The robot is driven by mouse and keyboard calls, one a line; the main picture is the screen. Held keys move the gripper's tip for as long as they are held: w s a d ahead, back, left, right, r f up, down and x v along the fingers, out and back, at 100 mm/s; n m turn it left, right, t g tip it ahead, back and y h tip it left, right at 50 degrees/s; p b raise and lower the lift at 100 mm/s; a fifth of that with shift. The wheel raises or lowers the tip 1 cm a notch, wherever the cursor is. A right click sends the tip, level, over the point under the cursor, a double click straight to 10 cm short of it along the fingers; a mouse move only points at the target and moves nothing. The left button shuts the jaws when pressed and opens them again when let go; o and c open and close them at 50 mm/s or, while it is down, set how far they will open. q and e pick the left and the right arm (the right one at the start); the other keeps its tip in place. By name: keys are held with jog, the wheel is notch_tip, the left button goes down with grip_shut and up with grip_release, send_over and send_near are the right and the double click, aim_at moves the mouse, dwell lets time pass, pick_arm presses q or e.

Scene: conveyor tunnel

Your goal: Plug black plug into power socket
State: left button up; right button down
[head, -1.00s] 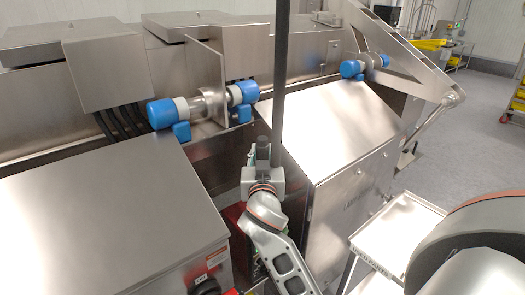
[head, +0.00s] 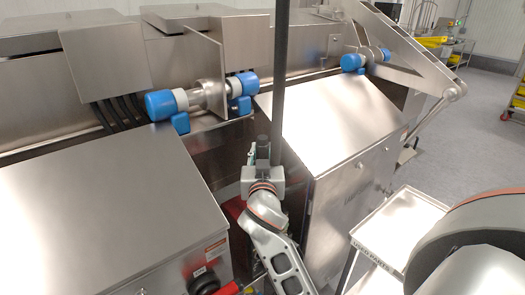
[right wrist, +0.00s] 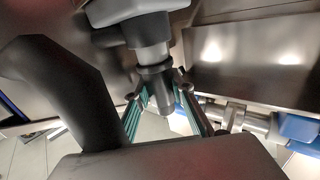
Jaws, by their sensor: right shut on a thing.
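My right gripper (right wrist: 161,90) is shut on a black cylindrical plug (right wrist: 155,74), its teal-lined fingers on either side of it. A bright metal ring and a larger dark grey body stand above the plug in the right wrist view; I cannot tell whether they belong to it. In the head view my right arm rises from the bottom centre. The right gripper (head: 262,152) there points away, its fingers mostly hidden by the wrist. I cannot make out the power socket in either view. My left gripper is out of view.
A steel cabinet (head: 95,205) stands at the left, with a red-and-black knob (head: 205,284) on its front. A sloped steel housing (head: 330,120) is at the right. Blue-capped motors (head: 165,105) lie behind. A thin dark post (head: 280,80) rises at the centre. A steel tray (head: 400,225) stands lower right.

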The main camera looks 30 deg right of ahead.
jog(key=shift+f+b, duration=0.65)
jog(key=shift+f, duration=0.25)
jog(key=c, duration=1.8)
grip_release()
jog(key=shift+c, duration=0.2)
jog(key=shift+o, duration=0.8)
jog(key=shift+r, duration=0.1)
